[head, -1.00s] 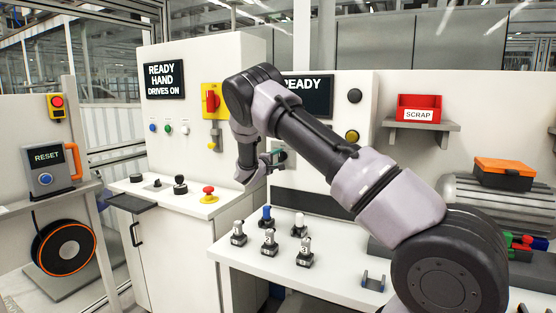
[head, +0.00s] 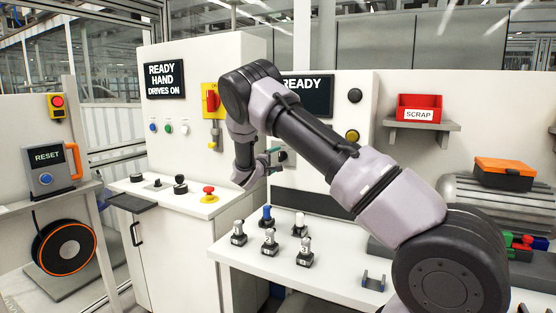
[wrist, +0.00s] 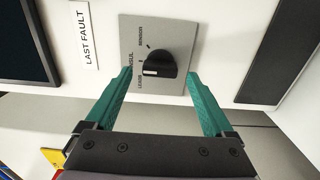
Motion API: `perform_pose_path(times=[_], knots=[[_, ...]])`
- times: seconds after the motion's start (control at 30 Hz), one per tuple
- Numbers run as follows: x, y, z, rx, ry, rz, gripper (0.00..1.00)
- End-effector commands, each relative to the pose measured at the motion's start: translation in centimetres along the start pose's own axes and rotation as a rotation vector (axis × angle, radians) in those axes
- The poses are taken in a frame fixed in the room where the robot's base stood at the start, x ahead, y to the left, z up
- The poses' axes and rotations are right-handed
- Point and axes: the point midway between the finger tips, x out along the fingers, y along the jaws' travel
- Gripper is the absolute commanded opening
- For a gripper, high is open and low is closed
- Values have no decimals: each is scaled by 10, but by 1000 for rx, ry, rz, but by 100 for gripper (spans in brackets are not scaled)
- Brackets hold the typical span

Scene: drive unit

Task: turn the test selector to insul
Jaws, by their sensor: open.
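The test selector is a black knob (wrist: 163,63) with a white mark, on a grey plate (wrist: 133,27) on the white panel. In the wrist view the plate reads SENSOR, INSUL and a partly legible third label at the lower left. The white mark points left and slightly down, nearer the lower label than INSUL. My gripper (wrist: 159,72) is open, its teal fingers on either side of the knob with gaps showing; contact is not visible. In the head view my gripper (head: 272,157) is at the panel below the READY display, and my wrist partly covers the selector.
A LAST FAULT label (wrist: 83,35) and dark screen lie left of the selector, a dark strip (wrist: 278,55) to its right. In the head view, several small upright parts (head: 269,242) stand on the white bench below my arm. A red scrap bin (head: 419,107) sits right.

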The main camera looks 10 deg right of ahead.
Motion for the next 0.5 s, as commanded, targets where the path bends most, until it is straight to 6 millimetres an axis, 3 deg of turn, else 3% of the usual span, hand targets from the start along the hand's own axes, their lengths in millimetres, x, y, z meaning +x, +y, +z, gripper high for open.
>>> perform_pose_path(times=[0.3, 0.5], knots=[[-65, -1, -1, -2, 3, -2, 88], [-87, 0, 0, -1, 2, -1, 88]])
